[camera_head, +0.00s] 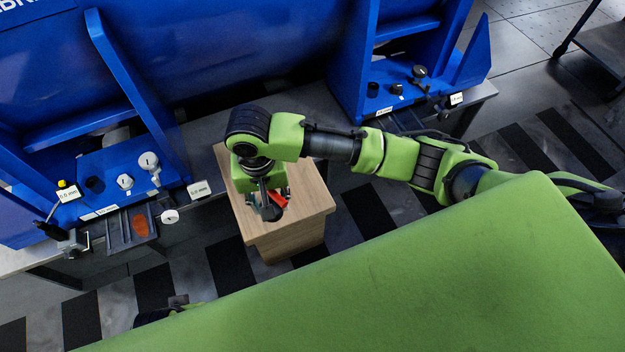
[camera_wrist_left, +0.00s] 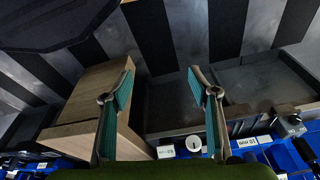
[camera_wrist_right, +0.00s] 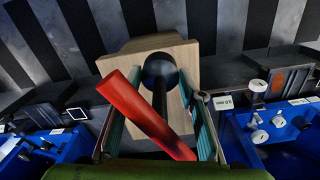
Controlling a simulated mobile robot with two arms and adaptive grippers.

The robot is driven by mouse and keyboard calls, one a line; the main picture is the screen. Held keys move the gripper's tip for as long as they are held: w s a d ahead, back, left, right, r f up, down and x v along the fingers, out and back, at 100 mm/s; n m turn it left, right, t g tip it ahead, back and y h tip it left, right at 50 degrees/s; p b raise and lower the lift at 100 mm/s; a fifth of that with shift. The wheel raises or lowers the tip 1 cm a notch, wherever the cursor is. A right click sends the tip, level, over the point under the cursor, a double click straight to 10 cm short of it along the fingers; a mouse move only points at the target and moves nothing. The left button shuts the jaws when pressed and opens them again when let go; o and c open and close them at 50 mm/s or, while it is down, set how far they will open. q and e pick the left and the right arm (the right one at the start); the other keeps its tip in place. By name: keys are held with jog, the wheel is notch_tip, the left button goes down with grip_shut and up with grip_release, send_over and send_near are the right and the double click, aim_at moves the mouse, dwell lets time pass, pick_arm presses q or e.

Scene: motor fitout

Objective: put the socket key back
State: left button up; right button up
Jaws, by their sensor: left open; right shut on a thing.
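My right gripper (camera_head: 258,180) is over the wooden cabinet (camera_head: 314,203), pointing down. In the right wrist view, a black rod with a round black end (camera_wrist_right: 160,68) lies between the fingers, and a red tapered bar (camera_wrist_right: 140,110) crosses in front of it. I take the held thing to be the socket key (camera_head: 270,213); whether the red bar belongs to it I cannot tell. The grip contact is partly hidden. My left gripper (camera_wrist_left: 162,85) is open and empty in the left wrist view, its fingers wide apart with the cabinet (camera_wrist_left: 88,90) beyond the left finger.
Blue machine stands (camera_head: 75,215) with knobs, gauges and labels flank the cabinet. A dark tray (camera_head: 132,228) with an orange-brown piece sits at the left stand's front. A dark cart (camera_head: 600,50) is at the upper right. The striped floor in front is clear.

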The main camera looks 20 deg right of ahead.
pick_arm(q)
jog(key=w+r+b+v, duration=0.1)
jog(key=w+b+v, duration=0.15)
jog(key=v, duration=0.75)
pick_arm(e)
jog(key=w+d+f+b, duration=0.1)
jog(key=w+d+f, duration=0.3)
jog(key=d, duration=0.1)
jog(key=w+d+f+b, duration=0.1)
jog(key=w+d+f, duration=0.3)
jog(key=f, duration=0.1)
jog(key=shift+w+d+f+b, duration=0.2)
jog(key=shift+w+d+b, duration=0.15)
jog(key=shift+w+b, duration=0.05)
notch_tip(320, 180, down, 3)
jog(key=shift+w+d+f+b, duration=0.15)
jog(key=shift+b, duration=0.65)
pick_arm(q)
jog(key=w+d+r+t+h, duration=0.1)
jog(key=w+d+r+t, duration=0.2)
jog(key=w+t, duration=0.3)
jog(key=w, duration=0.4)
jog(key=shift+w+r, duration=0.2)
jog(key=shift+s, duration=0.1)
